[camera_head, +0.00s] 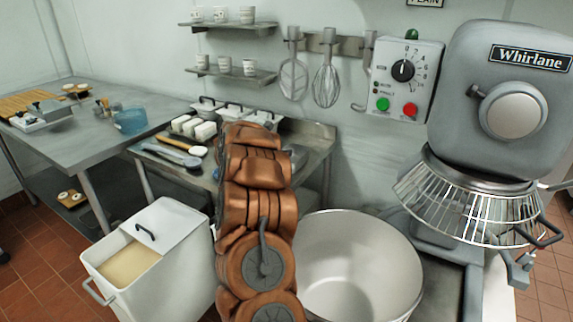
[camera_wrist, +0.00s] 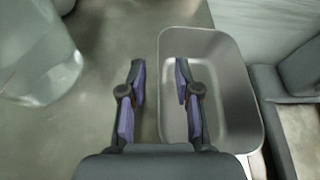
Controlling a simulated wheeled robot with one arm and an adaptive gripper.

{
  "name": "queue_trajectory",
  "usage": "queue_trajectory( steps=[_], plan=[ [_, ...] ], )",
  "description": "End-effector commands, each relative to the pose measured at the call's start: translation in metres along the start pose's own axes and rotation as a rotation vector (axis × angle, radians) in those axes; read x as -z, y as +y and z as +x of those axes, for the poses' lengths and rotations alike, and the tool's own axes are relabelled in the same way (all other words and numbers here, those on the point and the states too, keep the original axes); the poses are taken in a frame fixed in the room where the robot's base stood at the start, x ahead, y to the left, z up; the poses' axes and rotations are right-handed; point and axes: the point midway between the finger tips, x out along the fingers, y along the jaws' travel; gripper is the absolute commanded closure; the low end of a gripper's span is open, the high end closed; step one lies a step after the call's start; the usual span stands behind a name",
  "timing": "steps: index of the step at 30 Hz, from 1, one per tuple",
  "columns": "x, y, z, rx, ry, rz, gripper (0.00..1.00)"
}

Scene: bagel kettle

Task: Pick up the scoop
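I cannot clearly make out a scoop. On the steel table (camera_head: 318,133) in the head view, a long grey-blue utensil (camera_head: 168,155) lies beside one with a wooden handle (camera_head: 176,143); it may be a scoop. In the wrist view my gripper (camera_wrist: 159,74) is open with nothing between its fingers. It is over the left side of an empty-looking grey rounded tub (camera_wrist: 238,105). A clear vessel (camera_wrist: 35,55) stands to its left. In the head view my orange arm hides the gripper and part of the table.
Lidded containers (camera_head: 205,105) stand at the table's back. A white ingredient bin (camera_head: 180,265) stands in front, and a large mixing bowl (camera_head: 350,262) and mixer (camera_head: 505,100) are at right. A dark frame (camera_wrist: 275,95) edges the tub's right side.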

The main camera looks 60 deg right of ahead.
Motion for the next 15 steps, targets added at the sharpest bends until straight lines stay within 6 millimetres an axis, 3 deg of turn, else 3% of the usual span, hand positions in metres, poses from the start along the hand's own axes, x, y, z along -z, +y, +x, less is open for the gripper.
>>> queue_trajectory(
  steps=[4, 13, 15],
  plan=[
    [0.0000, 0.0000, -0.0002, 0.000, 0.000, 0.000, 0.68],
    [0.0000, 0.0000, -0.0004, 0.000, 0.000, -0.001, 0.99],
    [0.0000, 0.0000, -0.0005, 0.000, 0.000, -0.001, 1.00]
  ],
)
